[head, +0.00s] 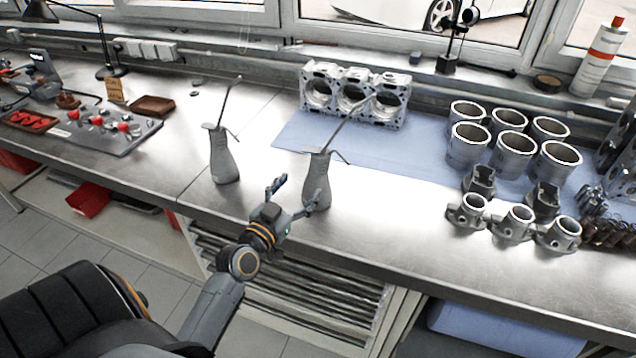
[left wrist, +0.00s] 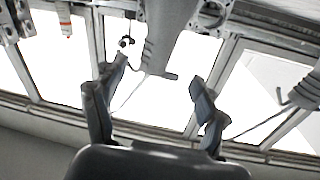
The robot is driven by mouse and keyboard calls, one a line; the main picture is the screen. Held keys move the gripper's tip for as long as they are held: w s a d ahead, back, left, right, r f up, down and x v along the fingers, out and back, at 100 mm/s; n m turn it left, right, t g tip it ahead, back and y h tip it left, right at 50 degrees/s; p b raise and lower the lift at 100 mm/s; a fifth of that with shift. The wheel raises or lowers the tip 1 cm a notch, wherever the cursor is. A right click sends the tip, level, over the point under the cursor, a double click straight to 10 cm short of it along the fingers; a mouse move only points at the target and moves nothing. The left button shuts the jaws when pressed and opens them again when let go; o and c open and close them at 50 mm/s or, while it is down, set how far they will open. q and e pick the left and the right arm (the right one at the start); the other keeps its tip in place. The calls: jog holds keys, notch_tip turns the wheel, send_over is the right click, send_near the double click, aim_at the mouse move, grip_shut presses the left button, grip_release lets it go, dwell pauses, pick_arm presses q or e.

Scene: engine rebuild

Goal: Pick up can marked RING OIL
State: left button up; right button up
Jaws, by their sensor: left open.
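Two grey oil cans with long thin spouts and side levers stand upright on the metal workbench (head: 400,225). The left can (head: 222,158) stands apart from my gripper. The right can (head: 317,182) stands near the bench's front edge. No RING OIL marking is readable on either. My left gripper (head: 294,192) is open, just in front and left of the right can, one finger overlapping its lower body in the picture. In the left wrist view the open fingers (left wrist: 160,75) point toward one can (left wrist: 168,35); the other can (left wrist: 305,92) is at the right edge. Contact cannot be told. My right gripper is not in view.
A blue mat (head: 420,162) carries an engine block (head: 352,95) and several cylinder sleeves (head: 468,145). Pistons (head: 513,222) stand at the right. A tray with red-knobbed parts (head: 105,130) lies at the left. The bench between the cans is clear.

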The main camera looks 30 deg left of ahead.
aim_at(314, 171)
pick_arm(q)
jog(key=w, duration=0.5)
jog(key=shift+a+p, duration=0.25)
jog(key=shift+p, duration=0.1)
jog(key=w, duration=0.2)
jog(key=w+p, duration=0.1)
jog(key=w, duration=0.1)
jog(key=shift+w+a+f, duration=0.15)
jog(key=shift+w, duration=0.45)
jog(key=shift+s, duration=0.1)
jog(key=shift+c, duration=0.6)
grip_shut()
